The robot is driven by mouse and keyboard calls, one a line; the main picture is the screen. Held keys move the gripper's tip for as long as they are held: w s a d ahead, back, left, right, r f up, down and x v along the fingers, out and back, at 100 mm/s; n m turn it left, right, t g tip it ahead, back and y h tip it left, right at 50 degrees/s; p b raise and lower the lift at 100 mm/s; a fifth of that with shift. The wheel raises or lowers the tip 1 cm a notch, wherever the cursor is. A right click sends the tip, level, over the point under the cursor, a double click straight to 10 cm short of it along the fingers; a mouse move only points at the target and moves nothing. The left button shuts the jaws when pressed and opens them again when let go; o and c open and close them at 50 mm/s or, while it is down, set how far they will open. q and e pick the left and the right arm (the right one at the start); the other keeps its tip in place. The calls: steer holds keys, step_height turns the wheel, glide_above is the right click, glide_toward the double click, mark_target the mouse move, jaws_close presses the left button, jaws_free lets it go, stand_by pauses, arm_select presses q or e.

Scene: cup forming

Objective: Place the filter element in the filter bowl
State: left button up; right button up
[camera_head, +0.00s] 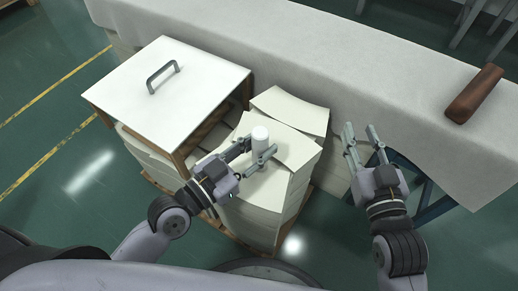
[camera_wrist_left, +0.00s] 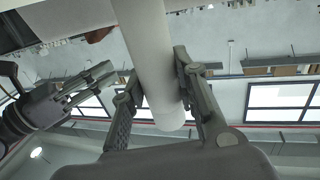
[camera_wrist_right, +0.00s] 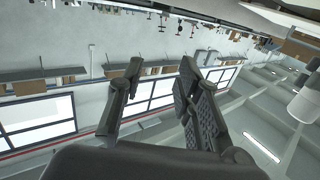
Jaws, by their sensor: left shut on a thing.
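My left gripper (camera_head: 260,148) is shut on a white cylinder, which looks like the filter element (camera_head: 260,135), and holds it upright over the stack of pale sheets. In the left wrist view the filter element (camera_wrist_left: 152,60) runs between the two fingers, with its rounded end just past them. A white cylinder (camera_wrist_right: 308,101) also shows at the right edge of the right wrist view. My right gripper (camera_head: 361,131) is open and empty, to the right of the stack by the table edge; its fingers (camera_wrist_right: 162,68) stand apart. I cannot make out a filter bowl in any view.
A crate with a white lid and a grey handle (camera_head: 162,75) stands left of the stacked pale sheets (camera_head: 296,150). A long table with a pale cloth (camera_head: 330,60) runs behind. A reddish-brown block (camera_head: 474,94) lies on its right part. The table's middle is clear.

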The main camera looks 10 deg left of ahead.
arm_select(q)
steer(key=shift+f, duration=0.2)
arm_select(e)
steer(key=shift+a+r+t, duration=0.1)
steer(key=shift+r+t, duration=0.2)
steer(key=shift+r, duration=0.25)
arm_select(q)
steer(key=shift+f, duration=0.15)
steer(key=o, duration=1)
arm_select(e)
steer(key=shift+r+y, duration=0.3)
steer(key=shift+r, duration=0.1)
